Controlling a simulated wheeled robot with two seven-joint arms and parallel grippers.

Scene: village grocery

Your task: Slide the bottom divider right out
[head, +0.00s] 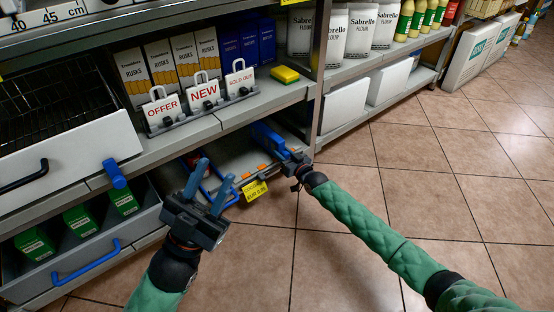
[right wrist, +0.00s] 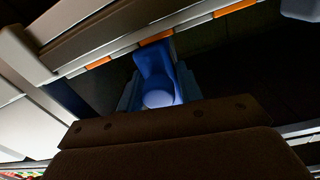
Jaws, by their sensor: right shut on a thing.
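A blue divider (head: 264,136) stands on the low shelf, near the right end of the bay. My right gripper (head: 289,158) reaches in at the shelf's front edge and is shut on the divider's near end. In the right wrist view, the blue end piece (right wrist: 157,82) sits between the fingers, below a rail with orange marks. The rest of the divider is dark or hidden there. My left gripper (head: 208,184) is open and empty in front of the low shelf. Part of a blue frame (head: 230,199) shows behind its fingers.
The low shelf's front rail carries orange marks (head: 261,167) and a yellow price tag (head: 255,190). Above are sign cards (head: 204,94) and a yellow sponge (head: 285,74). A grey drawer with green boxes (head: 80,219) is at lower left. The tiled floor (head: 420,150) at right is clear.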

